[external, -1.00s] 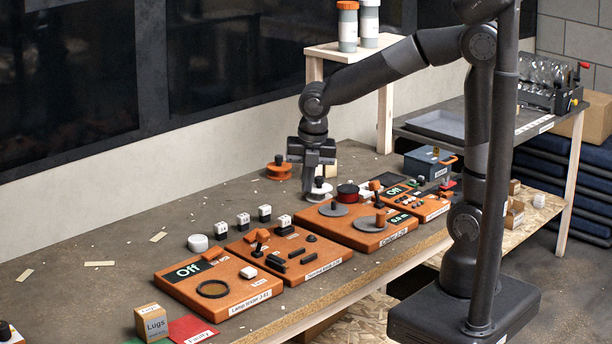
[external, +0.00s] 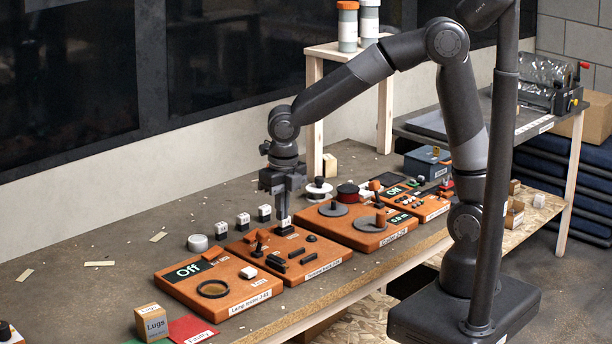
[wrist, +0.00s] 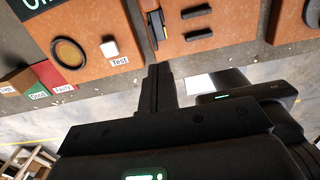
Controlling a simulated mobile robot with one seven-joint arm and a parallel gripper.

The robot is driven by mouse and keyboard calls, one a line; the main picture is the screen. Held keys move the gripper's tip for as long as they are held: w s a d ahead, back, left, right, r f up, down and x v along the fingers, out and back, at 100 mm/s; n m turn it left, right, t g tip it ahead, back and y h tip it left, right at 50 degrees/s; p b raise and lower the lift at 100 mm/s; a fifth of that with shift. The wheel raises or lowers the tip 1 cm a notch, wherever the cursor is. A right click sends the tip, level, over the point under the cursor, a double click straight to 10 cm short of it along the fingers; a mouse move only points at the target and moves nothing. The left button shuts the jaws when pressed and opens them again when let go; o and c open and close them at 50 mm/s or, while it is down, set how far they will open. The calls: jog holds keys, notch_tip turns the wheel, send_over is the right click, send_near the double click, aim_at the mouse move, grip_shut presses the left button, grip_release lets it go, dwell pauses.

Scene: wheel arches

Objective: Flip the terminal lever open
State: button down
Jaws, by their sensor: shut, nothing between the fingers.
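The middle orange board (external: 322,273) carries several small black parts. In the wrist view the shut fingers (wrist: 156,84) show below the orange board (wrist: 222,24), with a black part (wrist: 156,28) near the board's left side.
The left orange board (external: 222,296) has an "Off" display, a dark ring and a white button. The right board (external: 367,238) holds grey discs. Small white-topped blocks (external: 243,221) stand behind the boards. The bench front at left holds a Lugs box (external: 151,322).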

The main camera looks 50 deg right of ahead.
aim_at(265, 233)
notch_tip(265, 233, down, 10)
jog(key=shift+w+r, duration=0.1)
jog(key=shift+w, duration=0.05)
jog(key=w, duration=0.1)
jog(key=w+r, duration=0.1)
jog(key=w, duration=0.1)
jog(key=shift+w+r, duration=0.15)
jog(key=shift+r, duration=0.05)
jog(key=shift+w+r, duration=0.15)
jog(key=shift+w, duration=0.15)
jog(key=shift+w+r, duration=0.1)
jog(key=shift+w, duration=0.05)
jog(key=w+g, duration=0.1)
jog(key=w+r+g, duration=0.1)
jog(key=g, duration=0.1)
jog(key=shift+w, duration=0.15)
jog(key=w+g, duration=0.2)
jog(key=g, duration=0.1)
jog(key=shift+w+r, duration=0.15)
jog(key=shift+r, duration=0.3)
jog(key=shift+r, duration=0.6)
